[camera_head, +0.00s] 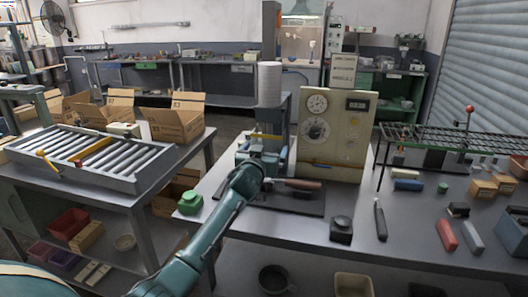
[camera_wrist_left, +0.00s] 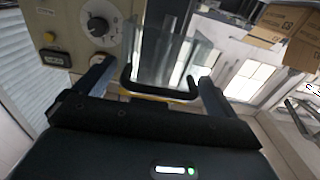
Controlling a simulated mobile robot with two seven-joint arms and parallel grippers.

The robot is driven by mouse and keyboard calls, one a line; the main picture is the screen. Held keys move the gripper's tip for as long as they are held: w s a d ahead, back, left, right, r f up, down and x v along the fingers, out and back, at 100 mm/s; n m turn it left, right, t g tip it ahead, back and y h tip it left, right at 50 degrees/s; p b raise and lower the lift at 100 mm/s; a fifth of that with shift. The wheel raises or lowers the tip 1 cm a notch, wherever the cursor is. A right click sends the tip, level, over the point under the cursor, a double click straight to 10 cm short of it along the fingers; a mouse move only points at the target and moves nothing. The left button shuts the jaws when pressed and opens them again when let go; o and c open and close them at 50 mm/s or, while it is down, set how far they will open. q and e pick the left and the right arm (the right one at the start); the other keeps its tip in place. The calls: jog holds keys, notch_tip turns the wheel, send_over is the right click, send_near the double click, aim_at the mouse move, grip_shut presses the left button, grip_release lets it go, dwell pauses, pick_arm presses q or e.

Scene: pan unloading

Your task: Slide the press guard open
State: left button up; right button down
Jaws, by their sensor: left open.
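The press guard is a clear panel (camera_wrist_left: 170,55) with a black U-shaped handle (camera_wrist_left: 160,93) and a yellow strip along its lower edge, seen in the left wrist view. In the head view the press (camera_head: 270,100) stands left of the cream control panel, and my arm partly hides the guard's yellow strip (camera_head: 265,135). My left gripper (camera_head: 262,152) is at the front of the press. Its two fingers (camera_wrist_left: 153,84) are spread, one on each side of the handle; I cannot tell whether they touch it. My right gripper is not in view.
The cream control panel (camera_head: 335,125) stands right of the press. A brown-handled pan (camera_head: 298,184) lies on a dark plate below the gripper. A green object (camera_head: 190,204), a black box (camera_head: 341,229) and a wire rack (camera_head: 450,140) share the bench. A roller table (camera_head: 95,155) stands left.

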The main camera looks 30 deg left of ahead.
pick_arm(q)
jog(key=shift+s, duration=0.1)
jog(key=b+v, duration=0.1)
jog(key=v, duration=1.2)
jog(key=s+d+f+m+g+h, duration=0.2)
jog(key=s+d+f, duration=0.3)
jog(key=f, duration=0.5)
jog(key=s+d+f+m+g+h, duration=0.2)
jog(key=s+d+f, duration=0.35)
jog(key=f, duration=0.35)
jog(key=s+d+f+g+h, duration=0.1)
jog(key=s+d+f, duration=0.3)
jog(key=s, duration=0.4)
jog(key=s+d+f+m+g+h, duration=0.1)
jog(key=s+d+f+g+h, duration=0.1)
jog(key=s+d+f, duration=0.2)
jog(key=s+f, duration=0.2)
jog(key=s, duration=0.2)
jog(key=shift+s+f+m, duration=0.3)
jog(key=shift+s, duration=0.1)
